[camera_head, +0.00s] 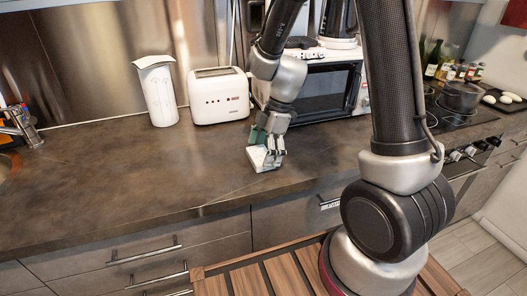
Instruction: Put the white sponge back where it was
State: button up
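The white sponge (260,160) is a small pale block at the front middle of the dark countertop, in front of the toaster. My gripper (270,149) points down at it, with its fingers at the sponge's upper and right side. They appear to touch it or straddle it. The far finger is partly hidden, so I cannot tell whether the fingers are closed on the sponge. The sponge looks to be on the countertop or just above it; any small gap is too small to see.
A white toaster (219,96) and a white canister (158,91) stand behind, left of my gripper. A microwave (325,92) stands behind my arm. A sink tap (22,125) is at far left. The countertop (120,175) left of the sponge is clear.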

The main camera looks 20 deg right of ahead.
jog(key=shift+f, duration=0.2)
jog(key=v, duration=0.6)
jog(key=shift+d+r, duration=0.25)
jog(key=shift+r, duration=0.1)
jog(key=s+d+r+m+t+h, duration=0.1)
jog(key=s+d+r+m+t, duration=0.1)
jog(key=s+d+r+m, duration=0.4)
jog(key=s+d+r+m+t+h, duration=0.2)
jog(key=s+d+r+m, duration=0.4)
jog(key=s+r+m, duration=0.3)
jog(key=s+m, duration=0.3)
jog(key=s, duration=0.1)
jog(key=shift+r, duration=0.2)
